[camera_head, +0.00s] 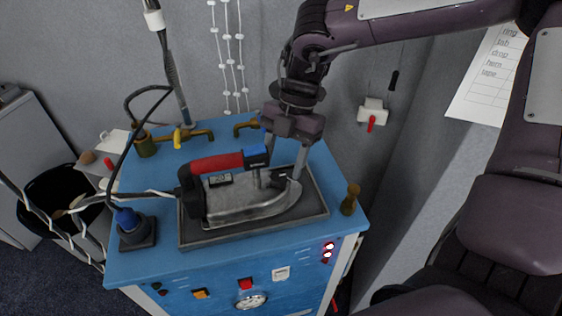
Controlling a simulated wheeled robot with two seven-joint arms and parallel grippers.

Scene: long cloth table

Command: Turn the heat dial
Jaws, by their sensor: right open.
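A steam iron (245,200) with a red and black handle and a metal body lies on a dark tray (195,237) on the blue cabinet. A small display (220,179) sits at its rear, and a blue piece (256,156) caps the handle's front end. My right gripper (283,168) points down over the iron's front part, fingers apart, near the blue piece; I cannot tell whether it touches. A round white-faced dial or gauge (250,301) is on the cabinet front. Which part is the heat dial is unclear. My left gripper is out of view.
A dark stand with a blue top (136,226) is left of the tray. Brass fittings (185,136) stand at the back, and a brass knob-shaped piece (349,199) at the right. A cable runs to the iron from the left. A black bin (58,197) is on the floor.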

